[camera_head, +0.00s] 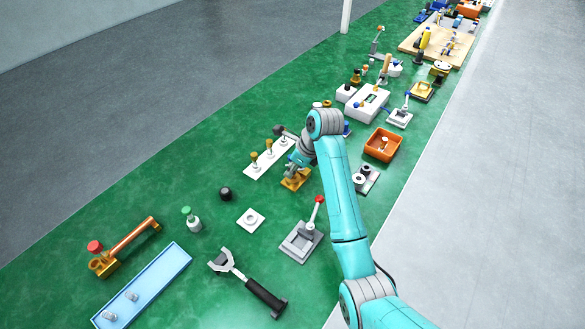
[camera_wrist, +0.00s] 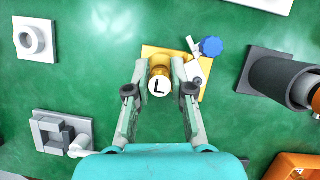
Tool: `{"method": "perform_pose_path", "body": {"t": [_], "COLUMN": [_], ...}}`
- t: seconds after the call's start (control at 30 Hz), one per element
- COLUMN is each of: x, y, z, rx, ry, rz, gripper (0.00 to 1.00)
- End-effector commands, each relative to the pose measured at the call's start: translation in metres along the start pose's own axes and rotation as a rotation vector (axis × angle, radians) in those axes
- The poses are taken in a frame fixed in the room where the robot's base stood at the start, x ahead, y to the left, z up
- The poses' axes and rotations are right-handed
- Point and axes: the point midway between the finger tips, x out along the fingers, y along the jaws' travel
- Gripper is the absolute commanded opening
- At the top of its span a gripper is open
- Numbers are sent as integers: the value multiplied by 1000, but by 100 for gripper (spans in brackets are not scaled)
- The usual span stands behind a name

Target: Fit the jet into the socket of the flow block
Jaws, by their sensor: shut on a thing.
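The jet (camera_wrist: 159,87) shows in the wrist view as a brass body with a white round top marked "L". My gripper (camera_wrist: 161,72) is shut on it, one finger at each side. The flow block (camera_wrist: 151,53) is a gold plate under and behind the jet, with a white fitting and a blue knob (camera_wrist: 211,46) on its right. In the head view the gold flow block (camera_head: 295,181) lies below my gripper (camera_head: 298,163). The socket is hidden by the jet and fingers, so I cannot tell whether the jet is in it.
A white strip (camera_head: 257,170) with several brass-topped pieces stands close behind the block. A grey base with dark cylinders (camera_wrist: 282,80) is to the right in the wrist view. A grey lever stand (camera_head: 300,242), white ring plate (camera_head: 251,220) and orange bin (camera_head: 382,145) are nearby.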

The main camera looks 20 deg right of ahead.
Motion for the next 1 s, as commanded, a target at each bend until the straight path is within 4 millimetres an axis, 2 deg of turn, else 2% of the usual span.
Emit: {"method": "perform_pose_path", "body": {"t": [0.97, 1.0], "x": [6, 6], "y": [0, 0], "z": [-2, -2], "rx": [0, 0], "ry": [0, 0], "rz": [0, 0], "gripper": [0, 32]}}
